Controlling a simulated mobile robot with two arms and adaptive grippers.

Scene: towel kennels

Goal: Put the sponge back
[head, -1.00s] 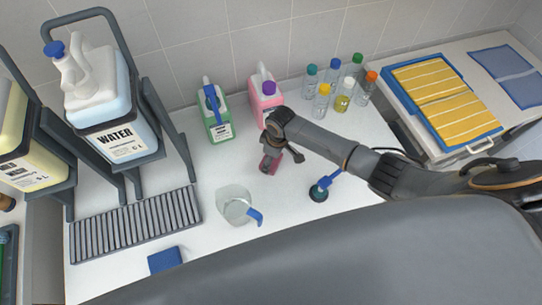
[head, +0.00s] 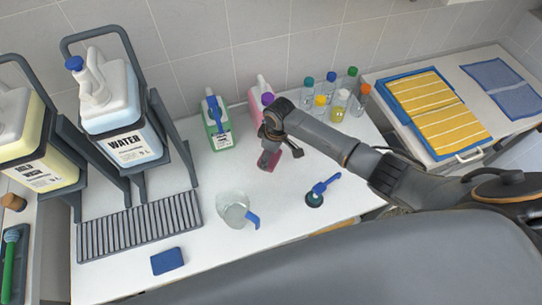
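My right gripper (head: 270,150) comes in from the right and points down over the white counter. A small dark pink piece (head: 268,161), possibly a sponge, shows at its fingertips, and the gripper looks shut on it. The fingers are small and partly hidden by the wrist, so the grip itself is hard to see. A blue sponge-like block (head: 167,261) lies flat on the counter at the front left, in front of the grey slatted rack (head: 140,226). My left gripper is not in view.
A clear jug with a blue handle (head: 233,210) and a blue-handled brush (head: 316,196) stand near the gripper. Behind are a green jug (head: 217,130), a pink jug (head: 258,97) and several small bottles (head: 339,105). A water canister (head: 118,115) stands left; a tray with yellow cloths (head: 425,97) is right.

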